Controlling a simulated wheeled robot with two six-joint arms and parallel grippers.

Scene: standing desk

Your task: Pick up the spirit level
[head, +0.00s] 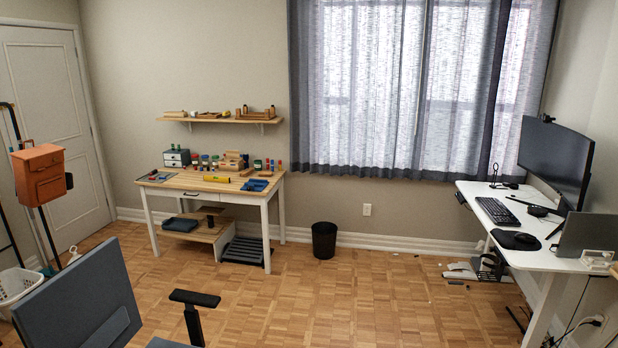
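A small yellow bar that looks like the spirit level (216,179) lies flat near the front edge of the wooden workbench (190,185), left of a blue tray (255,185). It is far across the room and too small to make out any vials. Neither of my grippers shows in the head view.
A dark office chair (85,290) stands in the left foreground, and a white laundry basket (16,287) is at the left edge. A black bin (324,240) stands right of the workbench. A white standing desk (510,225) is at right. The middle parquet floor (340,295) is mostly clear.

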